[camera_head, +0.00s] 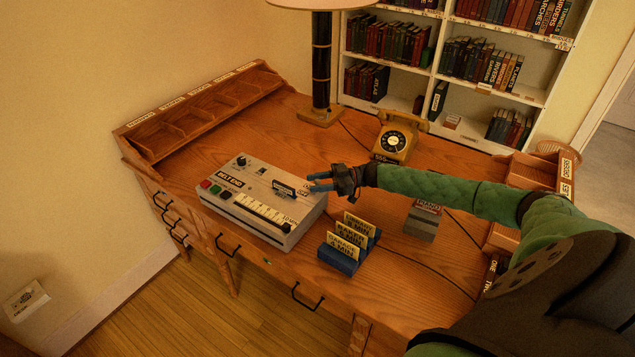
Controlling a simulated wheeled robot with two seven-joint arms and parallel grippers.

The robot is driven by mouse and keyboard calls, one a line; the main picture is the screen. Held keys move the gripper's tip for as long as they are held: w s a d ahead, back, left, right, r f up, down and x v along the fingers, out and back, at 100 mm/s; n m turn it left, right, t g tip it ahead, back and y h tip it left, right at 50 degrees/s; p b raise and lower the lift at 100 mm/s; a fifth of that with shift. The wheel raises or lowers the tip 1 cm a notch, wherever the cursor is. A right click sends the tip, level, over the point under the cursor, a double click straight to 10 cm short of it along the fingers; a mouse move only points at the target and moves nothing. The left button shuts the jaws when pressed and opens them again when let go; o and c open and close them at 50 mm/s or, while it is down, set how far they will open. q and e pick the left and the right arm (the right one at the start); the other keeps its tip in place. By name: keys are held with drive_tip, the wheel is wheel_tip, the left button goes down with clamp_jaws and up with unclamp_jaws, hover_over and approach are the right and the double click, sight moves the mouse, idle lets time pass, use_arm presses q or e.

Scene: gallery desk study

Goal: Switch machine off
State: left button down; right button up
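The machine (250,200) is a light grey box on the wooden desk, near its front edge. My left gripper is not in view.
A blue holder with yellow cards (340,262) stands right of the machine. A small grey box (424,221) lies under my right arm. A yellow telephone (394,140) and a lamp (321,70) stand behind. A wooden compartment rack (200,112) lines the desk's back left.

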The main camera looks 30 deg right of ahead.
clamp_jaws()
